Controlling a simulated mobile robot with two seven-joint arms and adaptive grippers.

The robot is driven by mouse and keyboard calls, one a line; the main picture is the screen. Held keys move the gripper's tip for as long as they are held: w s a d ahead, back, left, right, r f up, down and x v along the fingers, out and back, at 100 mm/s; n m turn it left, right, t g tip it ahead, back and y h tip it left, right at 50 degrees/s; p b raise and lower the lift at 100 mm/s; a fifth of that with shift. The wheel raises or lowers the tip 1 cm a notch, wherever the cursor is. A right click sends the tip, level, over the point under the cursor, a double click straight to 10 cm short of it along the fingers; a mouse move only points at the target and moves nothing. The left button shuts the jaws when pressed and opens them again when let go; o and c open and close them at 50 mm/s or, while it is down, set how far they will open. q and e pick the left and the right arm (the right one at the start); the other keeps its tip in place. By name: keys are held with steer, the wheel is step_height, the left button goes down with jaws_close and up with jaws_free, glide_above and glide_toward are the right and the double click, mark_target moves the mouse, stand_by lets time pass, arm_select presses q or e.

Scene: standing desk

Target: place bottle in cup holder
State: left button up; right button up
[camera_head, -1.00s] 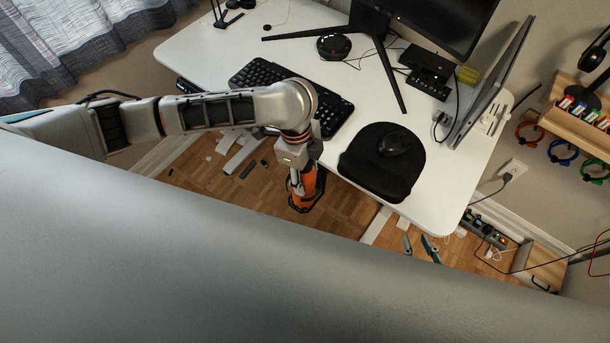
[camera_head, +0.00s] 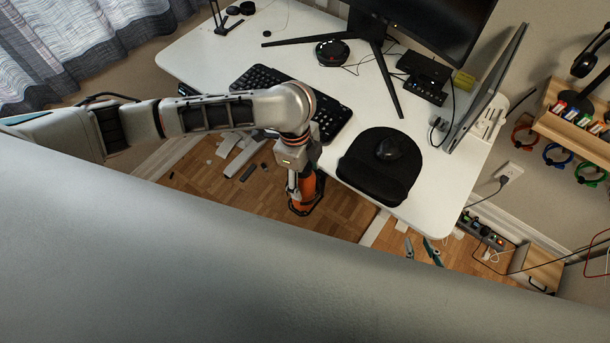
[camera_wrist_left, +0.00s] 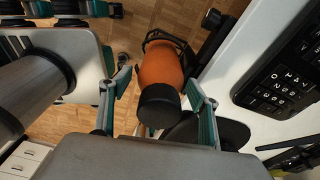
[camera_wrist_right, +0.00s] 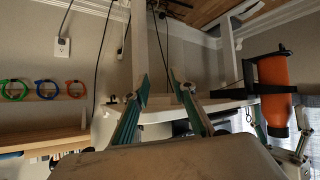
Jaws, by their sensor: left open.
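The orange bottle (camera_head: 308,188) with a black cap (camera_wrist_left: 158,104) stands in the black cup holder (camera_head: 316,207) by the desk's front edge. In the right wrist view the bottle (camera_wrist_right: 274,74) sits inside the holder's black band (camera_wrist_right: 270,89). My left gripper (camera_wrist_left: 160,82) is open, with one finger on each side of the bottle's upper part. Gaps show between fingers and bottle in the left wrist view. My right gripper (camera_wrist_right: 159,77) is open and empty, apart from the bottle. Its teal fingertips show low in the head view (camera_head: 421,248).
The white desk (camera_head: 215,60) holds a keyboard (camera_head: 325,118), a black mouse pad (camera_head: 370,180) with a mouse, and a monitor (camera_head: 440,25). Cable hooks (camera_head: 556,155) and a power strip (camera_head: 480,230) are at the right. Wood floor lies below the desk edge.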

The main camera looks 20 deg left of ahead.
arm_select(q)
step_height(320, 180, up, 3)
steer(key=shift+a+f+p, duration=0.1)
steer(key=shift+f+p, duration=0.1)
steer(key=shift+p, duration=0.8)
steer(key=r, duration=0.3)
steer(key=shift+w+a+r, duration=0.15)
steer(key=shift+a+r, duration=0.05)
steer(key=shift+a, duration=0.05)
steer(key=r, duration=0.3)
steer(key=shift+a+r, duration=0.2)
steer(key=shift+r, duration=0.65)
arm_select(e)
steer(key=shift+s+d+r+g+h, duration=0.3)
steer(key=shift+s+d, duration=0.3)
steer(key=shift+d, duration=0.05)
steer(key=shift+d, duration=0.3)
steer(key=shift+d, duration=0.1)
